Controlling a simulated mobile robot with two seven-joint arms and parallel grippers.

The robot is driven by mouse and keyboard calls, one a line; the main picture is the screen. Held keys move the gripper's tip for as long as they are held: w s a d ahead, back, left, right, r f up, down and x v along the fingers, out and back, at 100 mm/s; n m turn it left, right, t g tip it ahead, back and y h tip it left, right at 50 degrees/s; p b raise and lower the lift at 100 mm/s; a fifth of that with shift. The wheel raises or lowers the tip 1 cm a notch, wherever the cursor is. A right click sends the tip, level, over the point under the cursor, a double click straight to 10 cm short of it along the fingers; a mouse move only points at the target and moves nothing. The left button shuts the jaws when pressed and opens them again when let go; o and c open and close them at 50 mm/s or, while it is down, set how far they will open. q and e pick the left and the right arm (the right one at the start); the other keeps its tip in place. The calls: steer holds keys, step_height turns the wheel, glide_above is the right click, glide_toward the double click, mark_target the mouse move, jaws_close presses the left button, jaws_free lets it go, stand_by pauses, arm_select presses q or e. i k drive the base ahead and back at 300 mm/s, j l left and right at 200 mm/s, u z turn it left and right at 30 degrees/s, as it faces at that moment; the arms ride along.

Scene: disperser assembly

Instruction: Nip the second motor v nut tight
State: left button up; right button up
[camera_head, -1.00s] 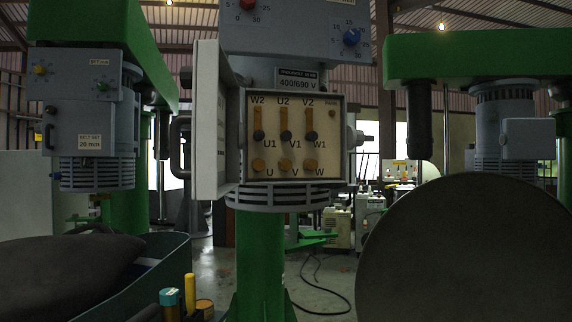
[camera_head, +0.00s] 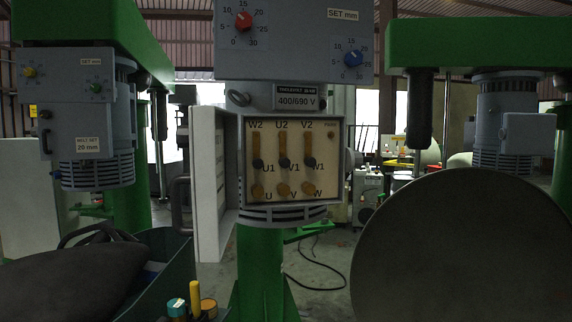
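The open motor terminal box (camera_head: 330,190) is at the middle of the head view, on the centre machine. Its terminals are labelled W2, U2, V2 on top, U1, V1, W1 in the middle, and U, V, W below. Three brass vertical links join the top and middle rows, with dark nuts at their lower ends. The lower V terminal (camera_head: 283,189) shows a brass nut; whether it is tight cannot be told. The box door (camera_head: 209,185) hangs open to the left. Neither gripper is in view.
A tray (camera_head: 165,268) at lower left holds a dark grey object, with yellow- and teal-topped tools (camera_head: 195,292) beside it. A large dark disc (camera_head: 465,250) fills the lower right. Green-framed machines stand on both sides. A black cable (camera_head: 315,285) lies on the floor.

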mark_target(284, 188)
steer(key=i+l+u, duration=0.2)
steer(key=i+l, duration=0.15)
steer(key=l, duration=0.25)
steer(key=i+l+u, duration=0.1)
steer(key=l, duration=0.25)
steer(key=i+l+u, duration=0.25)
steer(key=l, duration=0.45)
steer(key=i+l+u, duration=0.1)
steer(key=i+l, duration=0.15)
steer(key=l, duration=0.1)
